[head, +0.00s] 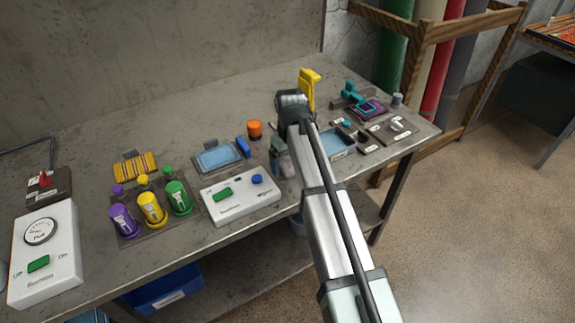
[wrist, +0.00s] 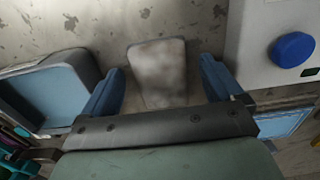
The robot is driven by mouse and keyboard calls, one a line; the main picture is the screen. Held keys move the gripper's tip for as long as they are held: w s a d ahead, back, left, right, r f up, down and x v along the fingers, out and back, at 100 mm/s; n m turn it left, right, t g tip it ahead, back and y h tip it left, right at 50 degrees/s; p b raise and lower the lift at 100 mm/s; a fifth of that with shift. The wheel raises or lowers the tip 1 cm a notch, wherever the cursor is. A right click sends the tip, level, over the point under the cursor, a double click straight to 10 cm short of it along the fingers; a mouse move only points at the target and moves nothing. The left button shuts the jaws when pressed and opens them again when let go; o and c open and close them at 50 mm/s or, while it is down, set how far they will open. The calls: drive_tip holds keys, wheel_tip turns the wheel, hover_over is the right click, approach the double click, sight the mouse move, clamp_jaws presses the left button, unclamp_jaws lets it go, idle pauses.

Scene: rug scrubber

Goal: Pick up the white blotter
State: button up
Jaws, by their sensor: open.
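A pale, mottled white-grey block (wrist: 157,72) with rounded corners, which looks like the white blotter, shows in the middle of the wrist view. My gripper (wrist: 161,75) is open, with one blue finger on each side of the block. A gap shows between the block and each finger; I cannot tell how high the fingers are above the bench. In the head view, my gripper (head: 283,162) is down near the bench's front edge, and my arm hides much of the area there. I cannot make out the blotter clearly in that view.
A white button box (head: 240,200) stands close left of my gripper; its blue button (wrist: 292,49) shows in the wrist view. A blue-lined tray (head: 338,146) is close on the other side. Colored bottles (head: 151,208) stand farther left on the grey bench (head: 190,110).

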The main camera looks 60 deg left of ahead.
sight(290, 165)
drive_tip(key=shift+f, duration=0.15)
drive_tip(key=shift+c, duration=0.2)
drive_tip(key=c, duration=1.1)
wheel_tip(290, 165, up, 10)
drive_tip(key=shift+r, duration=0.1)
